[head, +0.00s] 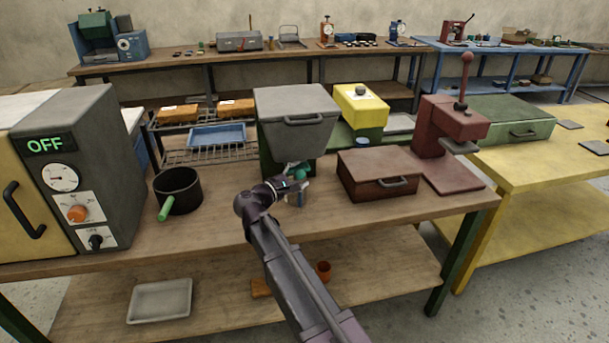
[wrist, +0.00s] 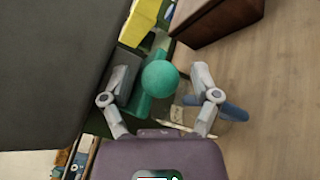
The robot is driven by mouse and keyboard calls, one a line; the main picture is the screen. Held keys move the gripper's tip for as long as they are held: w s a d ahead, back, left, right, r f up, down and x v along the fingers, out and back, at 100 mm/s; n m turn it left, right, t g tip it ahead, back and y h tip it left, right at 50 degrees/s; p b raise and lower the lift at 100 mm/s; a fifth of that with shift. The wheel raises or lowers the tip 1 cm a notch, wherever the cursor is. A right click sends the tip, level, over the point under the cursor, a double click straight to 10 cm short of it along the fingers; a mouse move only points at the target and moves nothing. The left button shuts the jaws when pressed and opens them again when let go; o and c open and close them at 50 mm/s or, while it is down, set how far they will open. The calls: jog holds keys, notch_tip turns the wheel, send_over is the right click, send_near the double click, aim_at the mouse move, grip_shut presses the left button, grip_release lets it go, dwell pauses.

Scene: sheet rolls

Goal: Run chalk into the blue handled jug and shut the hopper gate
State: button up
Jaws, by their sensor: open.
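The grey hopper (head: 296,110) on its dark green stand is at the middle of the wooden bench. A teal gate lever with a round knob shows in the wrist view (wrist: 160,78); part of it shows in the head view (head: 300,172). My gripper (head: 297,186) is at the hopper's front. In the wrist view my gripper (wrist: 163,90) is open, with one finger on each side of the knob. A blue piece, perhaps the jug's handle (wrist: 232,111), shows by the right finger. The rest of the jug is mostly hidden, and any chalk in it cannot be seen.
A black pot with a green handle (head: 178,190) stands left of the hopper. A brown box (head: 378,175) and red press (head: 448,140) stand right. A grey oven reading OFF (head: 90,170) is at far left. The bench front right is clear.

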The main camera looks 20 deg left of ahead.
jog(key=shift+w+d, duration=0.1)
jog(key=shift+w, duration=0.15)
grip_shut()
jog(key=s, duration=0.1)
jog(key=s+d, duration=0.1)
jog(key=shift+s+d, duration=0.3)
jog(key=shift+s, duration=0.05)
grip_release()
dwell(0.3)
